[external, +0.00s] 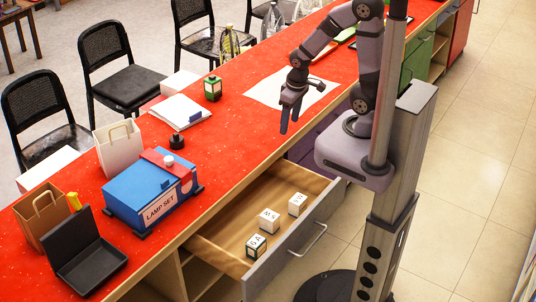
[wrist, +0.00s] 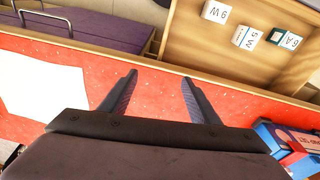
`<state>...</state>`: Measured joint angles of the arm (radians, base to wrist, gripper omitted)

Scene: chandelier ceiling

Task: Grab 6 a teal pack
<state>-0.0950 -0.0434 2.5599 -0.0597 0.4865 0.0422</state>
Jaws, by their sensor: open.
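A small pack with teal sides and a white label reading roughly "6 A" (external: 256,246) sits in the open wooden drawer, at the end nearest the camera in the external view. It also shows at the upper right of the wrist view, beside two white packs. My gripper (external: 290,122) is open and empty, pointing down above the red counter. In the wrist view its two fingers (wrist: 159,77) are apart, with only red counter between them. The pack is well away from the fingers and uncovered.
Two white labelled packs (external: 269,221) (external: 297,204) share the drawer (external: 320,232). A blue lamp-set box (external: 150,192), a black open case (external: 86,262), bags and a green lantern (external: 212,88) stand on the counter. A white sheet (external: 268,91) lies near my gripper.

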